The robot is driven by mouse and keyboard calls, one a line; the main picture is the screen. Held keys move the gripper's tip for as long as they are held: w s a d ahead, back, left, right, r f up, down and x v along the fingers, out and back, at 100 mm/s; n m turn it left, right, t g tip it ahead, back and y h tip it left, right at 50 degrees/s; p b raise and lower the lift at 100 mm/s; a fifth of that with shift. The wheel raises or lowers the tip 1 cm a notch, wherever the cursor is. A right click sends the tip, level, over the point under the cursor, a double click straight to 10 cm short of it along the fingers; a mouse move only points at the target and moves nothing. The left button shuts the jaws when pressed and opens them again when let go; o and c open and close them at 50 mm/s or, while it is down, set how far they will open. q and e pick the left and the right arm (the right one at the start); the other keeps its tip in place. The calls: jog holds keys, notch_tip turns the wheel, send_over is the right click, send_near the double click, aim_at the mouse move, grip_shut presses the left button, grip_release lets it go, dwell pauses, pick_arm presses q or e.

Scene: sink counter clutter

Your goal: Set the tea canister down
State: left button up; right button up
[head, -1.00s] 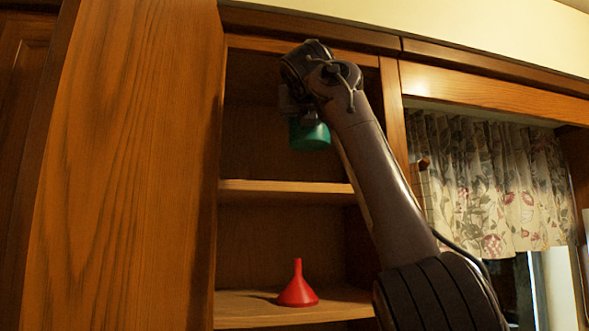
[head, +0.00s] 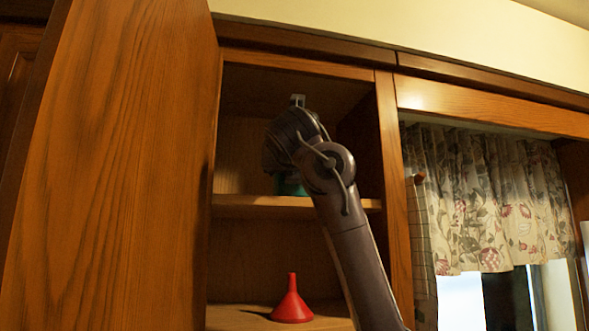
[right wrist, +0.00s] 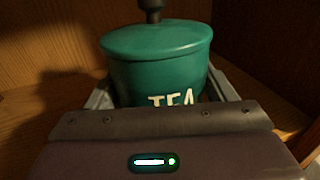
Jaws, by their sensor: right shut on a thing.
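The tea canister is green with a dark knob on its lid and white TEA lettering, and it fills the middle of the right wrist view (right wrist: 158,68). In the head view only a small green part of it (head: 291,187) shows behind my arm, just above the upper shelf (head: 250,202) of the open cupboard. My right gripper (right wrist: 160,95) is shut on the canister, one finger on each side, and the canister looks upright. Its base is hidden, so I cannot tell whether it touches the shelf. My left gripper is not in view.
A red funnel (head: 292,302) stands on the lower shelf. The open cupboard door (head: 115,170) rises close on the left. A frame post (head: 394,190) and a curtained window (head: 490,200) are on the right. The shelf beside the canister looks bare.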

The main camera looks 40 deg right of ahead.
jog(key=shift+w+a+f, duration=0.1)
jog(key=shift+f, duration=0.15)
jog(key=o, duration=2)
jog(key=shift+c, duration=0.2)
